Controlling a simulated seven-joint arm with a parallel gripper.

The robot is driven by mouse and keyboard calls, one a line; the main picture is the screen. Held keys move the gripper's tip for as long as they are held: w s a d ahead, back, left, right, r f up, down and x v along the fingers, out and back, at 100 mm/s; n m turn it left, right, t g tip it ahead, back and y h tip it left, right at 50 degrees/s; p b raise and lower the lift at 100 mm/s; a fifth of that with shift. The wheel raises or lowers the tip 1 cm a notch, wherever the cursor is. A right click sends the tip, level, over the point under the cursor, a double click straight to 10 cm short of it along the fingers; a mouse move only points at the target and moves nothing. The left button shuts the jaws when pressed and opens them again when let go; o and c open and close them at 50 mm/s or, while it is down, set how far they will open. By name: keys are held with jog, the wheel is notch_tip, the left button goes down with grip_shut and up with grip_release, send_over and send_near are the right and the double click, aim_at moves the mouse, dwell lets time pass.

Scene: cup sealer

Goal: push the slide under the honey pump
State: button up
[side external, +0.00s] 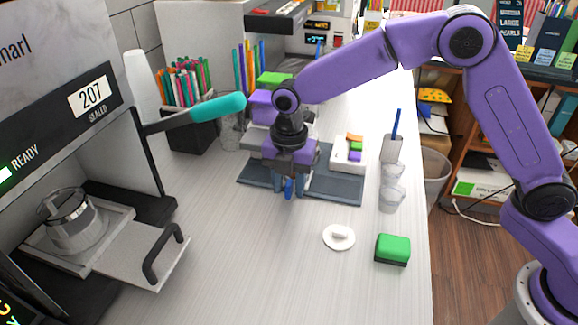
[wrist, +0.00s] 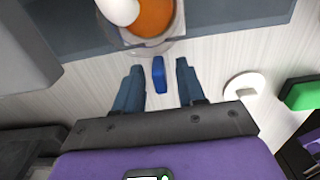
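My gripper (side external: 287,190) points down at the front edge of the dark tray (side external: 345,188) in the side view. In the wrist view my gripper (wrist: 160,66) is open, one finger on each side of a blue tab (wrist: 158,76), with gaps on both sides. The tab (side external: 289,188) looks like the slide's handle. Beyond it a round orange surface (wrist: 155,17) sits in a pale square holder, with a white rounded part over it. The likely honey pump, a purple and white unit with a green top (side external: 274,78), stands behind my gripper and is partly hidden.
The cup sealer (side external: 75,150) stands at left, its tray pulled out with a metal cup (side external: 72,220) on it. A white disc (side external: 338,238), a green block (side external: 392,249) and clear cups (side external: 392,185) are at right. The front middle counter is clear.

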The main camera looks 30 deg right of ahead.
notch_tip(320, 180, up, 17)
jog(key=shift+r, duration=0.2)
dwell(0.3)
dwell(0.4)
jog(key=s+d+f+m, duration=0.3)
jog(key=s+d, duration=0.4)
jog(key=s, duration=0.3)
jog(key=s+d+f+m, duration=0.4)
jog(key=s+d+m, duration=0.2)
jog(key=s, duration=0.3)
jog(key=s+d+f+m, duration=0.3)
jog(key=s+d+m, duration=0.2)
jog(key=s+d, duration=0.3)
jog(key=s, duration=0.2)
jog(key=shift+s+d+f, duration=0.25)
jog(key=shift+s+f, duration=0.05)
jog(key=shift+s, duration=0.05)
